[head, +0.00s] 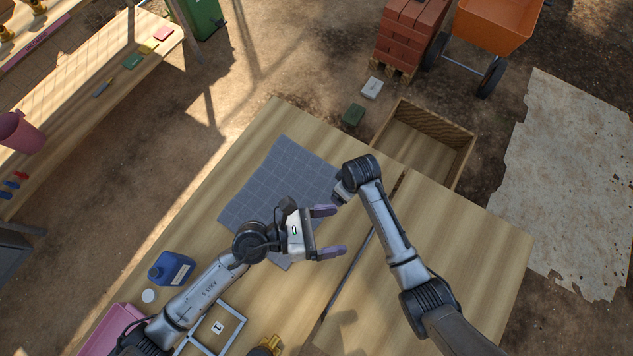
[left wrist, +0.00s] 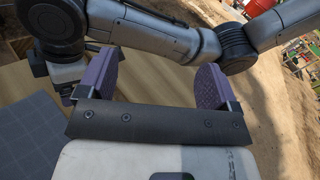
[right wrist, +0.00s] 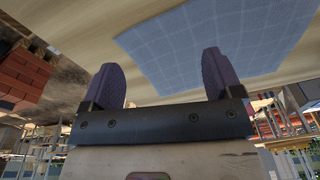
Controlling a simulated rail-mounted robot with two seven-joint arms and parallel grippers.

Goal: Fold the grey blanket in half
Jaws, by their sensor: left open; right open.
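The grey blanket (head: 278,180) lies flat on the wooden table, with a pale grid pattern. My left arm and gripper hide part of its near edge. A corner of it shows in the left wrist view (left wrist: 28,140), and it also shows in the right wrist view (right wrist: 215,45). My left gripper (head: 328,231) is open and empty, above the table just right of the blanket's near part. My right gripper (right wrist: 165,75) is open and empty near the blanket's right side. In the head view its fingers are mostly hidden behind its own wrist.
A blue jug (head: 171,268), a white disc (head: 148,296), a pink tray (head: 112,325) and a picture-frame-like object (head: 238,313) are at the table's near left. An open wooden crate (head: 463,163) stands beyond the table. Bare tabletop (head: 480,240) lies at right, past a dark seam.

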